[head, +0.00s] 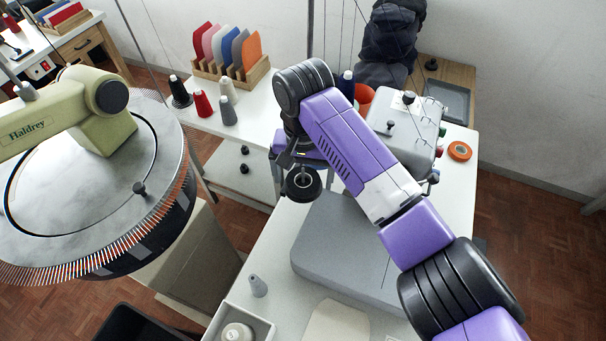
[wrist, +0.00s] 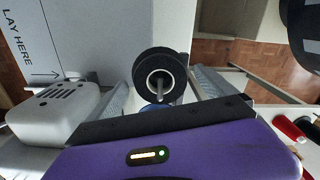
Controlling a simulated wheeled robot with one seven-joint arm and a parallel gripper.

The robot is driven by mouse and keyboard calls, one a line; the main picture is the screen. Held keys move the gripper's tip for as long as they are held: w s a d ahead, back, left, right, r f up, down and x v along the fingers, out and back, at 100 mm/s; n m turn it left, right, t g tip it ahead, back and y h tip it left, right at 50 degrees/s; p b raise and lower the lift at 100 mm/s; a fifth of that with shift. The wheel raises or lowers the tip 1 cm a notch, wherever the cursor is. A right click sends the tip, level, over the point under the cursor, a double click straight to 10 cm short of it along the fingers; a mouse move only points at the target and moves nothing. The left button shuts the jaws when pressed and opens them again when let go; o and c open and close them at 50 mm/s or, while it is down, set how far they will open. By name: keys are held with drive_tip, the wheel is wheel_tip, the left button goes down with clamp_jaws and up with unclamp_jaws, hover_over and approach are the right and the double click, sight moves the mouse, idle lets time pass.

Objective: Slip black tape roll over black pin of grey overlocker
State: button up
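The black tape roll (head: 303,187), a thick dark ring with a pale core, hangs just below my gripper (head: 299,168). The grey overlocker (head: 423,122) stands on the table to the right, partly behind my arm. A black-topped pin (head: 408,97) stands on it. The roll is well apart from the overlocker.
An orange tape roll (head: 460,151) lies right of the overlocker. A grey slab (head: 340,245) lies on the white table (head: 270,262). The round Haldrey machine (head: 90,190) is at left. Thread cones and a rack of coloured boards (head: 238,80) stand on the back table.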

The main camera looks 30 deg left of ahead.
drive_tip(key=shift+r+b, duration=0.55)
drive_tip(key=shift+r, duration=3.35)
